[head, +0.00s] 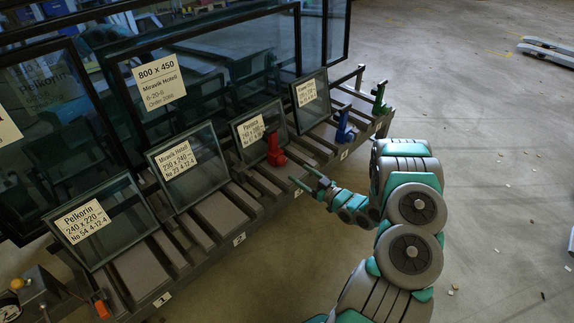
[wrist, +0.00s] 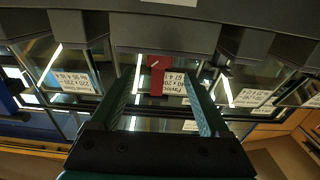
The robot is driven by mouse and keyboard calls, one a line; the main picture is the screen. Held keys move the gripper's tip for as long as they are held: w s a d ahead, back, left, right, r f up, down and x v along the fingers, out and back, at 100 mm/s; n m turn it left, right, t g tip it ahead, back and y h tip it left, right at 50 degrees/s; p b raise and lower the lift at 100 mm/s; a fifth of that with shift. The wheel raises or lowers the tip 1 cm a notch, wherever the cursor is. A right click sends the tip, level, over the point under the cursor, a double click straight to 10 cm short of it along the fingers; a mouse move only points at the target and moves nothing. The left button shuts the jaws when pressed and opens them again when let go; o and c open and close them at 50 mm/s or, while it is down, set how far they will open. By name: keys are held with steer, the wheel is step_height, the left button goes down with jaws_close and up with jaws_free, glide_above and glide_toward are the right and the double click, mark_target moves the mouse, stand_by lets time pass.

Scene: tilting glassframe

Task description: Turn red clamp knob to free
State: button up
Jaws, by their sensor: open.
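Whether the knob is turned to free cannot be told.
A blue clamp (head: 344,127) and a green clamp (head: 379,97) stand further right on the rack (head: 238,233). An orange clamp (head: 101,304) is at the near left end. Several labelled glass panes lean along the rack. The floor (head: 480,160) to the right is mostly clear.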

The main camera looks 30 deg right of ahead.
mark_target(284, 163)
steer(key=x, duration=0.7)
steer(key=shift+w+a+f, duration=0.1)
steer(key=shift+w, duration=0.15)
jaws_close()
stand_by(0.4)
